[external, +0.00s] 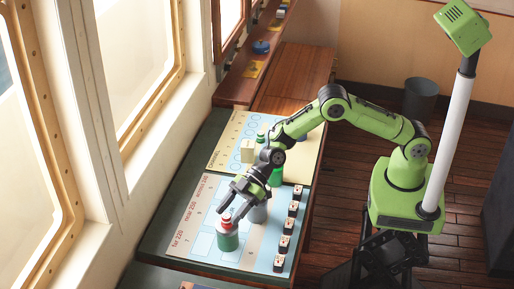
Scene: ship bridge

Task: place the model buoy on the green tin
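A small red model buoy (226,218) stands upright over the green tin (228,239), near the front of the table. It appears to rest on the tin's top, but contact is hard to see at this size. My gripper (231,211) reaches down from the upper right, with its fingertips at the buoy's top. The fingers look spread to either side of it; whether they touch it cannot be told. A second green tin (276,175) stands farther back, partly behind my arm.
A grey cylinder (258,213) stands close to the right of my gripper. A cream block (247,151) and a small green item (261,137) stand on the yellow mat (226,137) behind. Windows border the left.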

